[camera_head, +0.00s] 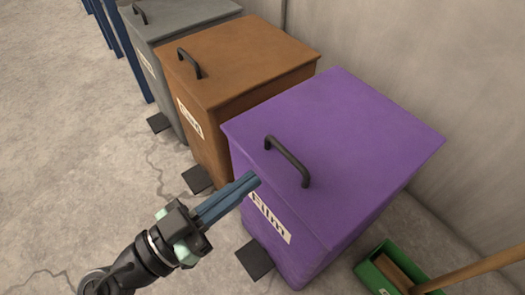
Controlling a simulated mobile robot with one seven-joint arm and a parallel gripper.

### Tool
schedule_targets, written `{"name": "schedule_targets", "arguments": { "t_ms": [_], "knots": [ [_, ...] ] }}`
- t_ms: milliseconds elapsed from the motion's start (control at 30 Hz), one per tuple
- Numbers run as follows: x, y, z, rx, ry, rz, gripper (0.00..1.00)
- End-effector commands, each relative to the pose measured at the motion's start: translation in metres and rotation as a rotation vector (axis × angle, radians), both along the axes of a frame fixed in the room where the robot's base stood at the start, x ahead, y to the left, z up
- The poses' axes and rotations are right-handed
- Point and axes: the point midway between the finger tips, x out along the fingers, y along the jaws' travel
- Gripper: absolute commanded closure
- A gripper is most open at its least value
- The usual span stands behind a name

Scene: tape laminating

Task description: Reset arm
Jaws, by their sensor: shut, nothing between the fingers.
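My gripper (254,180) reaches up from the lower left. Its two long blue fingers lie together, shut with nothing between them. The fingertips show in front of the purple bin (372,165), over the upper left edge of its "Film" label (270,217). I cannot tell whether they touch the bin. The purple bin's lid is down, with a dark handle (287,160) on top.
A brown bin (245,55) and a grey bin (185,15) stand in a row behind the purple one, lids down. Black pedals (254,260) sit at their feet. A green dustpan (376,272) with a wooden handle lies right. Floor at left is clear.

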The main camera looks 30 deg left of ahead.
Motion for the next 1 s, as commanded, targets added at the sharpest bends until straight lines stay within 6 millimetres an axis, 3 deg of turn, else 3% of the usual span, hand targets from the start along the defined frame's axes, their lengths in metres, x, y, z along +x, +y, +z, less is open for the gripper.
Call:
{"name": "schedule_targets", "arguments": {
  "t_ms": [100,300,533,633,767,867,1000],
  "knots": [
    [-0.014,0.006,-0.007,-0.001,0.0,0.001,1.0],
    [-0.024,0.01,-0.014,0.001,-0.003,0.0,1.0],
    [-0.024,0.01,-0.014,0.002,-0.004,0.0,1.0],
    [-0.012,0.007,-0.004,0.011,0.019,-0.01,1.0],
    [0.03,-0.003,0.03,0.047,0.098,-0.015,1.0],
    [0.074,-0.015,0.075,0.088,0.157,0.015,1.0],
    [0.126,-0.035,0.155,0.135,0.161,0.109,1.0]
  ]
}}
